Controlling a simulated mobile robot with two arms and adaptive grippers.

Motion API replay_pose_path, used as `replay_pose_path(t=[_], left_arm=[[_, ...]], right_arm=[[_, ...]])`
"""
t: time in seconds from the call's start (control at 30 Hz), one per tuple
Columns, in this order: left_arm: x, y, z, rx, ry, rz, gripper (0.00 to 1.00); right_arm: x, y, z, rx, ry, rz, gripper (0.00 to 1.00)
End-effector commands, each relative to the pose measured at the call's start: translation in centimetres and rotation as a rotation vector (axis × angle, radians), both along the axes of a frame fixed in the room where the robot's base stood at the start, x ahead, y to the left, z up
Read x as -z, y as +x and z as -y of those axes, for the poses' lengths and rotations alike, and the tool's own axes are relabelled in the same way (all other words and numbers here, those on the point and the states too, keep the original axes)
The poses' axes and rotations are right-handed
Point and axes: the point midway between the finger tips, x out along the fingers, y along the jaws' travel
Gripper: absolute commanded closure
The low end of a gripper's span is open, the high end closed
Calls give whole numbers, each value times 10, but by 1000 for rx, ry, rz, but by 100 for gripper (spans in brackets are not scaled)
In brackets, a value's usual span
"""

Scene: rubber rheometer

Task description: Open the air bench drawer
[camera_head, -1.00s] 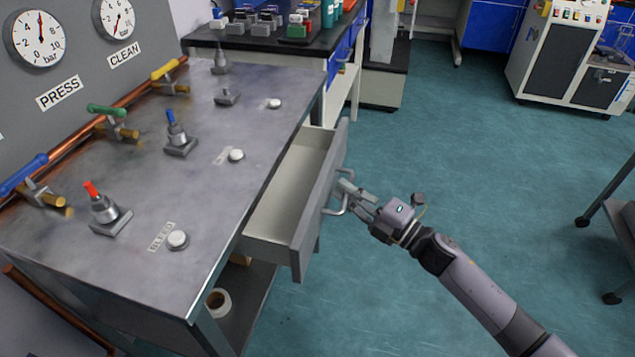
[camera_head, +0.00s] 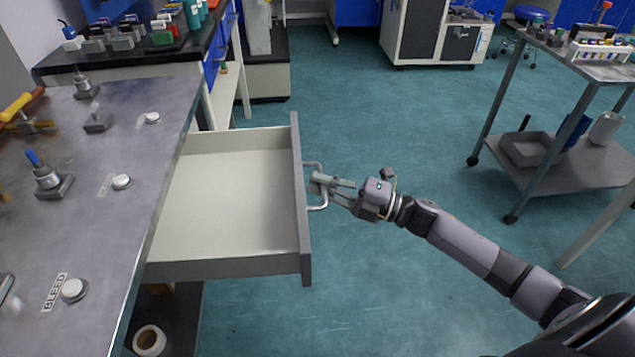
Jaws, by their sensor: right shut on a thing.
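The air bench (camera_head: 110,210) has a grey metal top with valves and white buttons, at the left of the head view. Its drawer (camera_head: 225,198) is pulled far out to the right, and its pale inside is empty where it shows. The drawer front carries a metal bar handle (camera_head: 316,206). My right gripper (camera_head: 322,186) is shut on this handle, with its arm reaching in from the lower right. My left gripper is not in view.
A dark-topped bench (camera_head: 180,55) with small instruments stands behind the air bench. A metal cart (camera_head: 560,155) with trays and a rack stands at the right. A roll (camera_head: 149,341) lies on the shelf under the drawer. The green floor between is clear.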

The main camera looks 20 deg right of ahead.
Motion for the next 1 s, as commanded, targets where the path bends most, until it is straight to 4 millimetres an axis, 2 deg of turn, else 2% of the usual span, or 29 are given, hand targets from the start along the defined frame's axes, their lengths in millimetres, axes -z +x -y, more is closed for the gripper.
replay_pose_path(t=[0.1, 0.13, 0.27, 0.63, 0.77, 1.0], left_arm=[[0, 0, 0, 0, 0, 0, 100], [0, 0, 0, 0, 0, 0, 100], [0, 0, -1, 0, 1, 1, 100], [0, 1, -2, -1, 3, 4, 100], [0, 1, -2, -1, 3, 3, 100], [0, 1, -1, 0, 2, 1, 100]], right_arm=[[1, 0, 0, 0, -2, -1, 100], [1, 0, 0, 0, -2, -1, 90], [1, 0, 0, 0, -2, -1, 82], [2, -3, 3, 2, -1, -2, 82], [6, -14, 16, 2, -4, -4, 82], [15, -47, 53, 2, -3, -6, 82]])
